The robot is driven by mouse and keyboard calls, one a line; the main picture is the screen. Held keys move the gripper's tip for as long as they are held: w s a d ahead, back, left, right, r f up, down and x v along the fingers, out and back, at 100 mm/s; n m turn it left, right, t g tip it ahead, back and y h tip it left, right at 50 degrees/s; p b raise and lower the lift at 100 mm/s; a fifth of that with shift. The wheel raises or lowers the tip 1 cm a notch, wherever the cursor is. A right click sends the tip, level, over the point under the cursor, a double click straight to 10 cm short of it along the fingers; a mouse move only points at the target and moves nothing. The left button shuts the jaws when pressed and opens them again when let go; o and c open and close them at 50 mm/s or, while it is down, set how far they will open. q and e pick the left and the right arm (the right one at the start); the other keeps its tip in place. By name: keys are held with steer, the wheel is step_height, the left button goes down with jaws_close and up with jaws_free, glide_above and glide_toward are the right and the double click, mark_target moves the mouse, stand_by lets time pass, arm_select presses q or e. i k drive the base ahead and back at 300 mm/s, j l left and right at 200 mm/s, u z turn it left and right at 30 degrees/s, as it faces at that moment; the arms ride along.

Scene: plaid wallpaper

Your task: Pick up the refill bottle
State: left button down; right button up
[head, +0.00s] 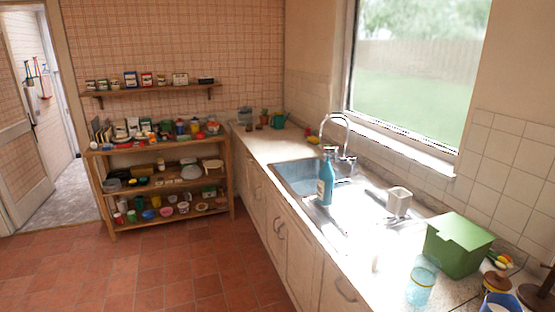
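A blue bottle (325,182), the likeliest match for the refill bottle, stands upright at the front edge of the sink (296,180) in the head view. It has a darker top and a paler blue body; its label is too small to read. Neither of my grippers shows in this view.
The counter (262,148) runs along the right wall under the window. A white cup-like holder (399,201), a green box (458,244) and a clear blue glass (421,286) stand right of the bottle. A crowded shelf unit (165,180) stands at the back. The tiled floor (150,270) is clear.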

mark_target(326, 176)
steer(key=i+l+z, duration=0.2)
steer(key=z, duration=0.25)
steer(key=i+j+z, duration=0.1)
steer(key=z, duration=0.4)
steer(key=i+j+z, duration=0.15)
steer(key=z, duration=0.3)
steer(key=i+j+z, duration=0.1)
steer(key=j+z, duration=0.15)
steer(key=z, duration=0.25)
steer(key=j+z, duration=0.45)
steer(key=j, duration=0.6)
